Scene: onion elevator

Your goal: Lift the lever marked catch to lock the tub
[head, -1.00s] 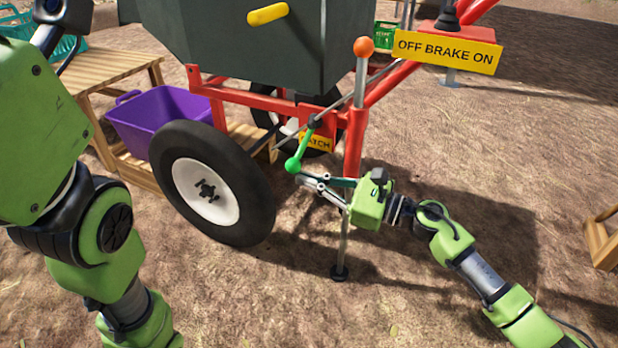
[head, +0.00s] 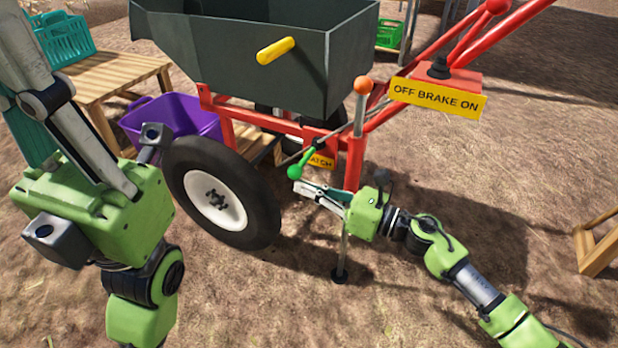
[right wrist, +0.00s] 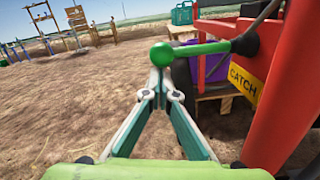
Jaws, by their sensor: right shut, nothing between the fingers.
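The green catch lever (head: 308,158) ends in a round green knob (head: 295,171) and slants down-left from its pivot in the head view. In the right wrist view the lever (right wrist: 200,48) looks nearly level, with its knob (right wrist: 162,54) just beyond the fingertips. A yellow CATCH label (head: 321,161) sits behind it. My right gripper (head: 298,187) is shut and empty, its tips just below the knob; contact is unclear. The dark grey tub (head: 220,60) rests on the red frame. My left gripper (head: 22,65) is at the left edge, its fingertips not clear.
A black-tyred wheel (head: 222,195) stands left of the lever. A purple crate (head: 175,118), a wooden bench (head: 105,85) and a brake sign (head: 437,97) are around. Front ground is clear.

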